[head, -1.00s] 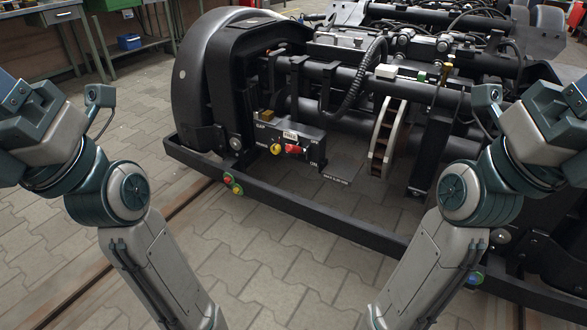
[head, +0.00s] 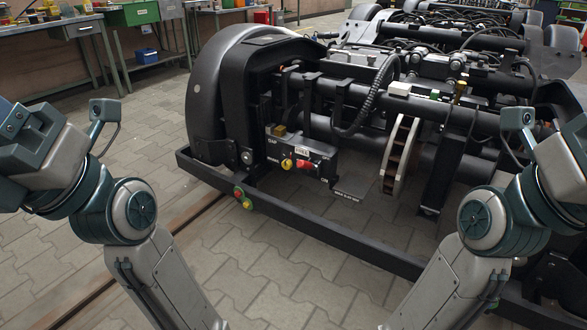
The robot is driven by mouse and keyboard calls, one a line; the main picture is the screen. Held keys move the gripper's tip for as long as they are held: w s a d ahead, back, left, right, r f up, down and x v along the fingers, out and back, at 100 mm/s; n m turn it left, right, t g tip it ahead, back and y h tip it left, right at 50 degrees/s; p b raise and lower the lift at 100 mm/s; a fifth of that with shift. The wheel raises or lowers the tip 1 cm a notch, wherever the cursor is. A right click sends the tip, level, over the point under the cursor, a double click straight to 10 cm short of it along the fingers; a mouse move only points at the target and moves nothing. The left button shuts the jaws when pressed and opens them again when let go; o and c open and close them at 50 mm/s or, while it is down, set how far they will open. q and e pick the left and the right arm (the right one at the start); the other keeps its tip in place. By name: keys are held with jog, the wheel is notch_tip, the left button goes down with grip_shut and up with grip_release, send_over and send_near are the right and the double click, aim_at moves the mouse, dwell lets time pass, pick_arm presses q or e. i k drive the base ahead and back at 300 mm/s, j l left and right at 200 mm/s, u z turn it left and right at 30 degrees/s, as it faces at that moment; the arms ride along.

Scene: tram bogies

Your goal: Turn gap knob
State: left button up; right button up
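A small black control box (head: 314,152) is mounted on the front of the bogie, left of the picture's middle. A yellow knob (head: 287,164) sits on its front face at the left, with a red knob or handle (head: 306,165) just to its right. Small white lettering and a white label mark the box, but the words are too small to read surely, so I cannot tell which knob is the gap knob. My two arms come in from the left and right edges, both well short of the box. Neither gripper shows in the view.
The black bogie frame bar (head: 300,225) runs low across the front of the box. A curved brake part (head: 400,155) stands right of the box. Workbenches (head: 135,20) are at the back left. Paved floor (head: 275,275) is clear in front.

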aim_at(287, 164)
jog(key=i+l+z, duration=0.2)
jog(key=i, duration=0.55)
jog(key=i+z, duration=0.15)
jog(key=i, duration=0.55)
